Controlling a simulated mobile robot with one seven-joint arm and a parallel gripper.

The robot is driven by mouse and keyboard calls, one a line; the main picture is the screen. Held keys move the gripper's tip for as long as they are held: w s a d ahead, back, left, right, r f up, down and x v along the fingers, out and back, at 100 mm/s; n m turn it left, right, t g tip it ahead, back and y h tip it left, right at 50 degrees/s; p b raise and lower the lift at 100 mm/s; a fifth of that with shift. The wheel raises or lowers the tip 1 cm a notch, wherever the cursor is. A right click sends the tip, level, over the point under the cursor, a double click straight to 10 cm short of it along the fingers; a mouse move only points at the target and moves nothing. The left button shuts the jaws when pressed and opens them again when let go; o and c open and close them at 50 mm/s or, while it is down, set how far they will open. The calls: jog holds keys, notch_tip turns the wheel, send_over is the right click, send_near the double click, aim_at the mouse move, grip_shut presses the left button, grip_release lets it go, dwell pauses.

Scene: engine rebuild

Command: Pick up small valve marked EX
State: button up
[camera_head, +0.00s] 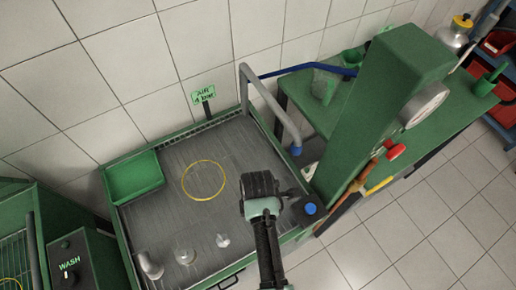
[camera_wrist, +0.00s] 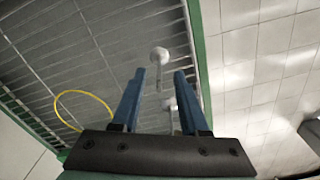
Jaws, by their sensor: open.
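In the wrist view my gripper (camera_wrist: 160,73) is open, its two blue fingers apart and nothing held. A pale valve-like piece with a round head (camera_wrist: 159,54) and thin stem shows beyond the fingertips, and a second pale piece (camera_wrist: 170,104) shows between the fingers. No EX mark can be read. My gripper's fingers are not clear there; my arm's dark end is above the tray's right side.
The grey ribbed tray (camera_head: 160,213) has a green rim. A yellow ring (camera_head: 203,180) and a green bin (camera_head: 134,177) are on it. A grey bent pipe (camera_head: 270,103) and green machine column (camera_head: 375,110) stand at the right. A WASH unit (camera_head: 85,262) is at the left.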

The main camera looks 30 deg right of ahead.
jog(key=shift+f, duration=1.05)
grip_shut()
